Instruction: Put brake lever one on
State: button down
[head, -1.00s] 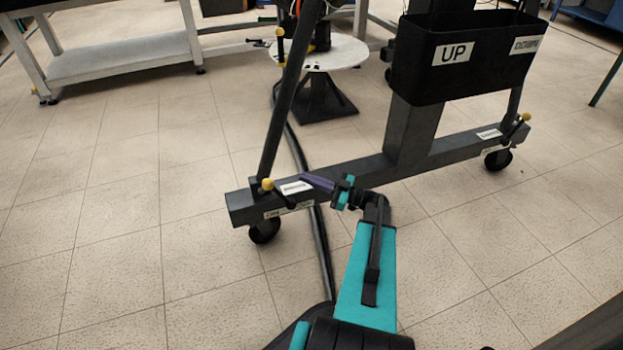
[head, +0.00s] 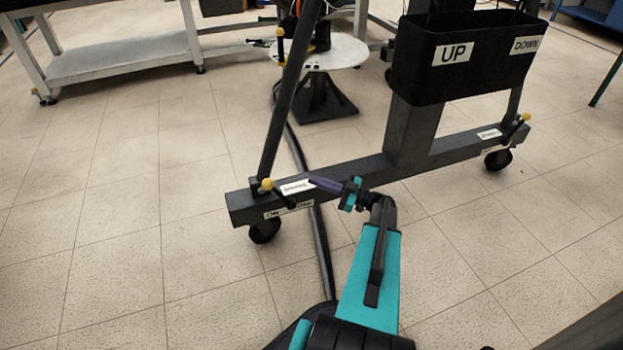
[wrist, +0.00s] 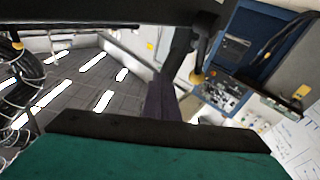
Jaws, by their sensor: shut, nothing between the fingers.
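A brake lever with a yellow knob (head: 268,184) and a dark arm is at the left end of the grey cart's base beam (head: 350,172). A second yellow-knobbed lever (head: 526,117) is at the beam's right end. I cannot read which one is lever one. My gripper (head: 312,182), with purple fingers, is shut and empty, in front of the beam and to the right of the left lever, with a visible gap. In the wrist view the purple fingers (wrist: 162,100) are together, and a yellow knob (wrist: 196,78) shows to their right.
White labels (head: 297,187) are on the beam, near the left lever. A black bin (head: 465,58) marked UP and DOWN hangs on the cart. A slanted dark post (head: 290,90) rises beside the left lever. A black cable (head: 322,245) runs under the beam.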

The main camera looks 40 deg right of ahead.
jog(key=shift+s+d+f, duration=0.25)
jog(key=shift+d+f, duration=0.35)
jog(key=shift+d, duration=0.15)
jog(key=d+f, duration=0.1)
jog(key=d, duration=0.1)
jog(key=s+d+f, duration=0.1)
jog(key=d, duration=0.1)
jog(key=shift+s+f, duration=0.2)
jog(key=shift+f, duration=0.2)
dwell(0.4)
dwell(0.4)
